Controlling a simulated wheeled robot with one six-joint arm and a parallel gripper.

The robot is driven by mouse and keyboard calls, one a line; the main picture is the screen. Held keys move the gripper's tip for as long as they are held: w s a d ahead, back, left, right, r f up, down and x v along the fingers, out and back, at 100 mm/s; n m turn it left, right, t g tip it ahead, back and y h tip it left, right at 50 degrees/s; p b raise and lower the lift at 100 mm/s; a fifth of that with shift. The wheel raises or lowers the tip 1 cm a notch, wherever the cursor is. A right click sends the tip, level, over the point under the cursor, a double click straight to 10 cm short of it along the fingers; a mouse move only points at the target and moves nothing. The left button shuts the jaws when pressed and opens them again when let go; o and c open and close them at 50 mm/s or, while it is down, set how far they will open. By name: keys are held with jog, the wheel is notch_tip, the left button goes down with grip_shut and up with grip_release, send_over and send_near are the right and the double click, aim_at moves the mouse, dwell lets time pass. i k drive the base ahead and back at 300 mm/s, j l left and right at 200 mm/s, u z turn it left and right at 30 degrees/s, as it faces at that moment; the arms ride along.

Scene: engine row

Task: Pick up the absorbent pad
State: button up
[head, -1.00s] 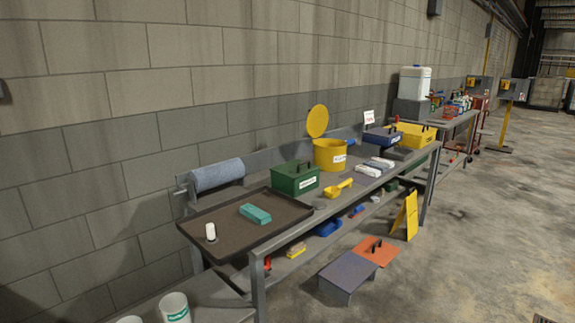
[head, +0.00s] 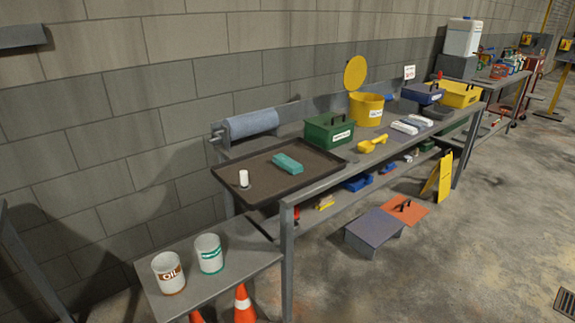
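No label that I can read marks an absorbent pad. A teal block-shaped item (head: 287,164) lies flat in the dark tray (head: 262,198) at the near end of the grey bench. Flat white and grey pieces (head: 406,126) lie side by side further along the bench top, right of the yellow scoop (head: 372,144). I cannot tell for sure which of these is the pad. My gripper is not in view.
A white cylinder (head: 243,178) stands in the tray. A blue roll (head: 250,124), green box (head: 329,130) and open yellow bin (head: 367,109) line the back. A grey step (head: 374,231), yellow floor sign (head: 438,180) and orange cone (head: 243,305) stand near the bench.

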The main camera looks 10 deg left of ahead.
aim_at(292, 167)
jog(key=i+j+z, duration=0.15)
jog(key=i, duration=1.55)
